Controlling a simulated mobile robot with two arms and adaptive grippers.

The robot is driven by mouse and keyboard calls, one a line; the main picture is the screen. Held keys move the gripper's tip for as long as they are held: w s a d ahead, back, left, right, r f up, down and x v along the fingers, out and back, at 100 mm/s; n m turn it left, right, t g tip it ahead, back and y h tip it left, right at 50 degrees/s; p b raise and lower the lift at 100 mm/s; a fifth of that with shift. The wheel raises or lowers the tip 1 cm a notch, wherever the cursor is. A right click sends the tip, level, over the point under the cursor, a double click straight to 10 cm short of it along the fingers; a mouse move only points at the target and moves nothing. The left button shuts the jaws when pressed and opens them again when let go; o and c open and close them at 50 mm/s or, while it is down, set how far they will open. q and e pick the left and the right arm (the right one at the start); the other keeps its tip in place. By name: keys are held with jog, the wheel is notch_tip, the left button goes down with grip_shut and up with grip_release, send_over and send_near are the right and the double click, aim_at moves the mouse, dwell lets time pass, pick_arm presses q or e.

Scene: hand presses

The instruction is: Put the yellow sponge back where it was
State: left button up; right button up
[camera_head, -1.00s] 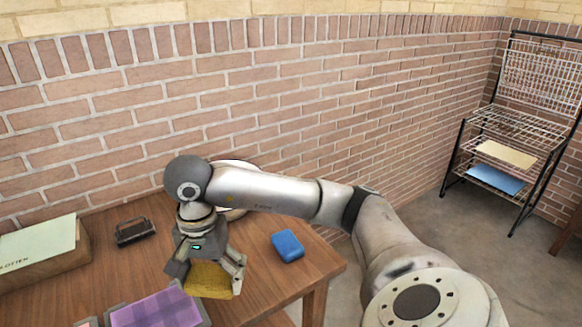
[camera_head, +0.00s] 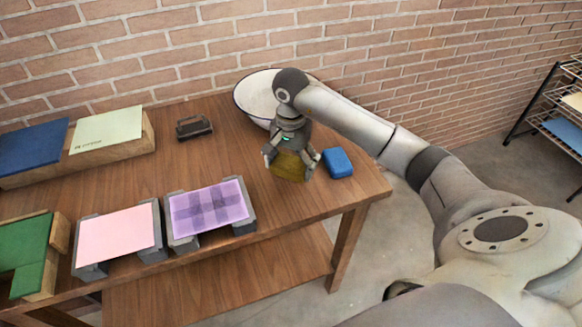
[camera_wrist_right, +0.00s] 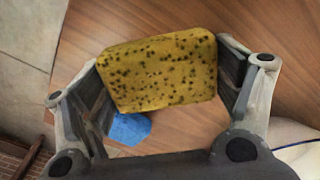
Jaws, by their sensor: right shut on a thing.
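The yellow sponge (camera_head: 289,167) is between the fingers of my right gripper (camera_head: 291,160), over the right part of the wooden table (camera_head: 240,150). In the right wrist view the sponge (camera_wrist_right: 160,72) is dark-speckled and spans between both fingers of the gripper (camera_wrist_right: 160,85). The gripper is shut on it. Whether the sponge touches the tabletop is hard to tell. A blue sponge (camera_head: 338,162) lies on the table just right of it, and it shows partly in the right wrist view (camera_wrist_right: 128,129). My left gripper is out of view.
A white basin (camera_head: 258,95) stands behind my right gripper. A dark stamp-like block (camera_head: 194,127) lies left of it. Purple (camera_head: 208,207) and pink (camera_head: 117,234) sheets rest on grey supports at the front. A wire rack (camera_head: 548,110) stands at right.

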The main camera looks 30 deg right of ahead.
aim_at(290, 172)
jog(key=shift+w+d+f, duration=0.35)
jog(key=shift+w+f, duration=0.25)
jog(key=shift+f, duration=0.25)
jog(key=shift+f+p, duration=1)
jog(key=shift+f, duration=0.55)
jog(key=shift+f, duration=0.1)
jog(key=o, duration=0.5)
jog(key=shift+f, duration=0.1)
jog(key=o, duration=0.4)
jog(key=shift+c, duration=0.2)
